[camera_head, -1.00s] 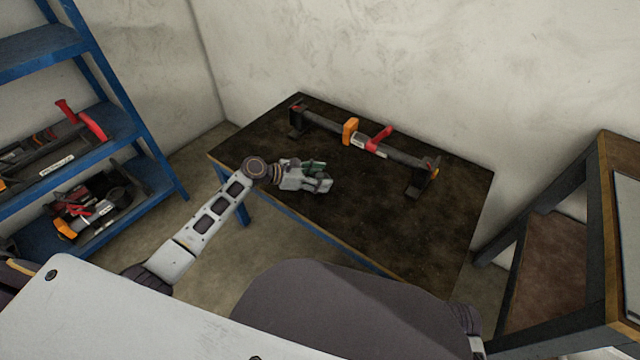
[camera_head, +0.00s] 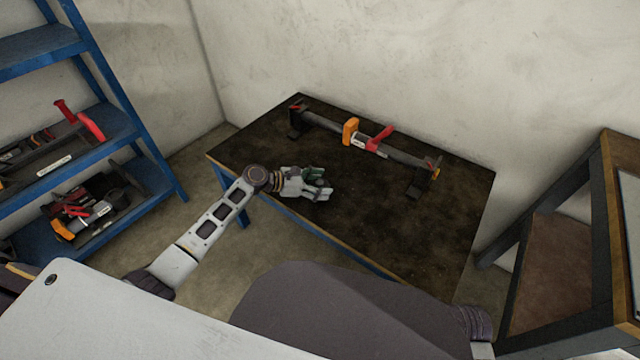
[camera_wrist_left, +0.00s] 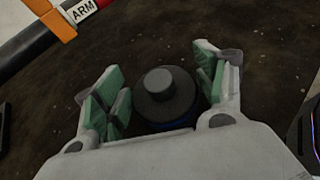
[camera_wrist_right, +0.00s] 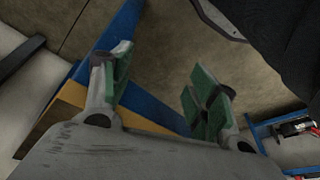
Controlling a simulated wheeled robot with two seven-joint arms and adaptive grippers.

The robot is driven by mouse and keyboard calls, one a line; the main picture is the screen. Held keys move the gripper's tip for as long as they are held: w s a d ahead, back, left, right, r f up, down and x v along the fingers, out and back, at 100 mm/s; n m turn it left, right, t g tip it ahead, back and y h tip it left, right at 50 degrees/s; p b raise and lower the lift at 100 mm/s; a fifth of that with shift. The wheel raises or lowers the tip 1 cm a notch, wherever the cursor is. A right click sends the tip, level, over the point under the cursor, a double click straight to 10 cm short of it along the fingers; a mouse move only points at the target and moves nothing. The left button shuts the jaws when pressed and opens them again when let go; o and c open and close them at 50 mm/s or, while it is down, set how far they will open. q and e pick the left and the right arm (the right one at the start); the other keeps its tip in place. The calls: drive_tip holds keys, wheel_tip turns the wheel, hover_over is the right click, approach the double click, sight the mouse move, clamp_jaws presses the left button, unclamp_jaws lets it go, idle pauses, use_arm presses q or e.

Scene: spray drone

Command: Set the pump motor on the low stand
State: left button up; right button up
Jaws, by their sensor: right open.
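The pump motor seems to be the dark round cylinder with a smaller round cap and a blue lower rim (camera_wrist_left: 168,95) in the left wrist view. It is between the spread fingers of my left gripper (camera_wrist_left: 160,90), over the dark tabletop; I cannot tell whether the pads touch it. In the head view my left gripper (camera_head: 314,186) is low over the near left part of the table, and the motor is not clearly visible there. My right gripper (camera_wrist_right: 160,80) is open and empty in the right wrist view. I cannot tell which surface is the low stand.
The dark-topped table (camera_head: 400,235) carries a long black bar (camera_head: 325,127) with orange and red clamps at its back. Blue shelves (camera_head: 125,125) with tool trays stand left. A taller grey-legged bench (camera_head: 604,190) stands right. The table's middle and right front are clear.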

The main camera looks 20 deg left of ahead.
use_arm(q)
drive_tip(key=shift+o, duration=0.5)
use_arm(e)
drive_tip(key=shift+w+r, duration=0.15)
drive_tip(key=shift+w, duration=0.1)
use_arm(q)
drive_tip(key=shift+r, duration=0.1)
drive_tip(key=shift+s+a+r, duration=0.2)
drive_tip(key=shift+s+a, duration=0.05)
drive_tip(key=shift+a, duration=0.2)
drive_tip(key=p+v, duration=0.2)
drive_tip(key=v, duration=0.7)
drive_tip(key=shift+s+a+p, duration=0.15)
drive_tip(key=shift+a+p, duration=0.05)
drive_tip(key=shift+p, duration=0.2)
drive_tip(key=shift+s+a+r, duration=0.3)
drive_tip(key=shift+s+a, duration=0.05)
drive_tip(key=shift+a, duration=0.2)
use_arm(e)
drive_tip(key=shift+g+h, duration=0.3)
drive_tip(key=shift+s+d+f, duration=0.1)
drive_tip(key=shift+d+f, duration=0.15)
drive_tip(key=shift+f, duration=0.85)
drive_tip(key=shift+s+d+f, duration=0.1)
drive_tip(key=shift+d+f, duration=0.1)
drive_tip(key=shift+f, duration=0.85)
drive_tip(key=shift+s+a, duration=0.1)
drive_tip(key=shift+s, duration=0.2)
